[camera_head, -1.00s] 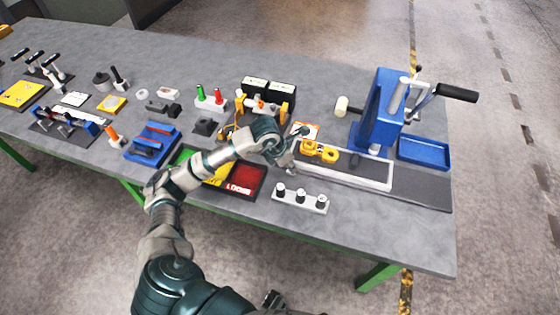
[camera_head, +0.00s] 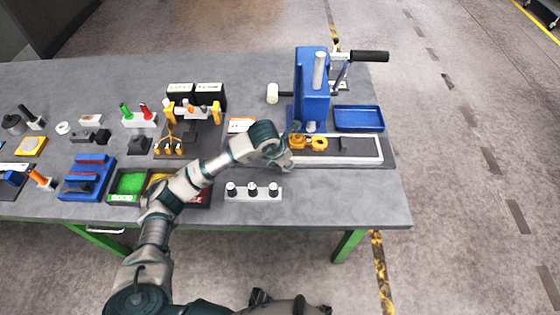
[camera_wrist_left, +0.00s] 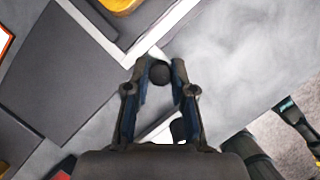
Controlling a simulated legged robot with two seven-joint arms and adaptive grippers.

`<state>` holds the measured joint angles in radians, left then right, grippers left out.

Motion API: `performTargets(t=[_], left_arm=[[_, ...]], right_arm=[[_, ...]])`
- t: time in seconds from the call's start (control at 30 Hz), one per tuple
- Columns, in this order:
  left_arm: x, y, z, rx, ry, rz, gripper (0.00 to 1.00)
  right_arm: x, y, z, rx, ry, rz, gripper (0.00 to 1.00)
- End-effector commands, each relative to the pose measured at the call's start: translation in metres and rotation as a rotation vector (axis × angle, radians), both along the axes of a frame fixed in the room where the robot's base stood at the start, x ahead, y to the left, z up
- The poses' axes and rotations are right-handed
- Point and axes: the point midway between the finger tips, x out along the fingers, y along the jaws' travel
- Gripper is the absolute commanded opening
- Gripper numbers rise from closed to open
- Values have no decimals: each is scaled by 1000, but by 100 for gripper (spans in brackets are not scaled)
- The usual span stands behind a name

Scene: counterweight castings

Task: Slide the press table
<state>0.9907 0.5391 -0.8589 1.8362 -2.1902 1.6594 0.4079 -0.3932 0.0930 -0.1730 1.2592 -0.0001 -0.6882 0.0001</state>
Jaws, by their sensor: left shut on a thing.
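The press table is a white-rimmed sliding plate (camera_head: 381,150) on a dark base (camera_head: 391,157), in front of the blue press (camera_head: 312,85). Yellow ring-shaped pieces (camera_head: 318,143) sit at its left part, near the foot of the press. My left gripper (camera_head: 286,163) is at the plate's front left corner. In the left wrist view, the left gripper (camera_wrist_left: 158,72) is shut on a dark round knob (camera_wrist_left: 159,74) beside the white rim (camera_wrist_left: 115,50). The arm hides the plate's left end in the head view. My right gripper is not in view.
A blue tray (camera_head: 358,119) lies right of the press, and a mallet (camera_head: 273,93) lies left of it. A white holder with black knobs (camera_head: 254,192) stands in front of my left gripper. The bench is clear at the front right.

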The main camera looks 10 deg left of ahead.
Motion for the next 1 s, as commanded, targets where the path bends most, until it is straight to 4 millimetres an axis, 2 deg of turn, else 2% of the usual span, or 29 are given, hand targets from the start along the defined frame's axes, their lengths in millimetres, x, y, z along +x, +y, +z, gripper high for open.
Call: performTargets(t=[0.03, 0.27, 0.3, 0.4, 0.77, 0.87, 1.0], left_arm=[[4, 1, 6, -4, -17, 8, 0], [5, 1, 7, -5, -19, 8, 0], [5, 1, 7, -5, -19, 8, 29], [4, 1, 6, -4, -16, 7, 49], [1, 1, 7, -3, -9, 3, 49], [-3, 4, 20, -3, -10, 3, 49], [-13, 11, 48, -3, -12, 4, 49]], right_arm=[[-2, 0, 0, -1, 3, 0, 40], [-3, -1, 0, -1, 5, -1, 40], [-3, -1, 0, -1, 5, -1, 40], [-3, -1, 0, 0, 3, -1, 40], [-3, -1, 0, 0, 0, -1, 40], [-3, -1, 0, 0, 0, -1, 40], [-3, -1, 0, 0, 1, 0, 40]])
